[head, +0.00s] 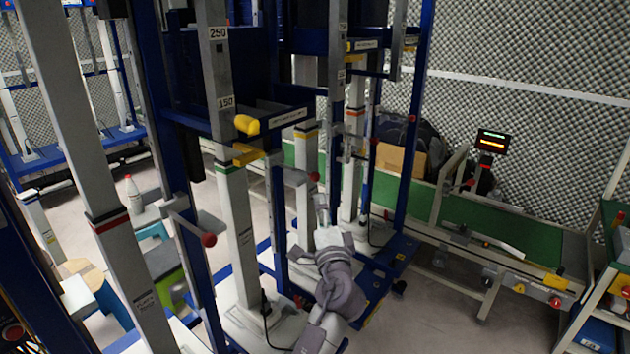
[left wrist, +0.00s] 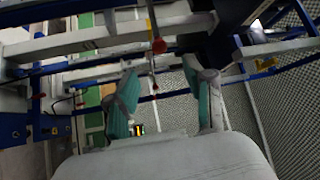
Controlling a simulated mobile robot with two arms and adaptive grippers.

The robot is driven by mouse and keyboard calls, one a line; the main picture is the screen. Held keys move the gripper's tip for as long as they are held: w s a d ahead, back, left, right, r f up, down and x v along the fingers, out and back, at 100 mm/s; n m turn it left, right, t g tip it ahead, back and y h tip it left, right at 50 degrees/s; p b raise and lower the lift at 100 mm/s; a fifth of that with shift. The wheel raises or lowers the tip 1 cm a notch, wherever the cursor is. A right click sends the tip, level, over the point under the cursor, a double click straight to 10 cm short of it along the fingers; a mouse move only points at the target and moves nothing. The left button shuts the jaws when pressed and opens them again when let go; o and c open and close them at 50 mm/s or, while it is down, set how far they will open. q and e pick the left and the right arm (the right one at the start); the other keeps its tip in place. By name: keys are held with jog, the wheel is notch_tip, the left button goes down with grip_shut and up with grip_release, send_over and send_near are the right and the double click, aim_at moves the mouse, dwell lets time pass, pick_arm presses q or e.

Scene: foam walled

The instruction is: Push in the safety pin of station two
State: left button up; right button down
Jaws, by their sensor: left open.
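Several lift stations with grey columns and blue frames stand in the head view. I cannot read which is station two. One red ball knob on a metal rod (head: 314,176) sticks out beside the middle column. Another red knob (head: 208,239) sits lower left on a nearer station. Which one is the safety pin is unclear. My left gripper (head: 322,208) is raised in front of the stations, right of and below the middle knob. In the left wrist view its green-padded fingers (left wrist: 166,102) are apart and empty. A red knob (left wrist: 158,46) shows above and between them. My right gripper is out of view.
A yellow handle (head: 247,124) sits on the column marked 150 and 250. A green-topped conveyor (head: 510,228) runs at the right, with a small lit display (head: 492,141) above it. A shelf rack (head: 600,290) stands far right. Grey floor (head: 430,310) is clear at lower right.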

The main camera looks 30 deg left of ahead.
aim_at(316, 182)
pick_arm(q)
jog(key=p+x, duration=0.1)
jog(key=x, duration=1.1)
jog(key=shift+w+a+f+p, duration=0.1)
jog(key=shift+w+a+p, duration=0.05)
jog(key=shift+w+p, duration=0.25)
jog(key=c, duration=0.9)
grip_shut()
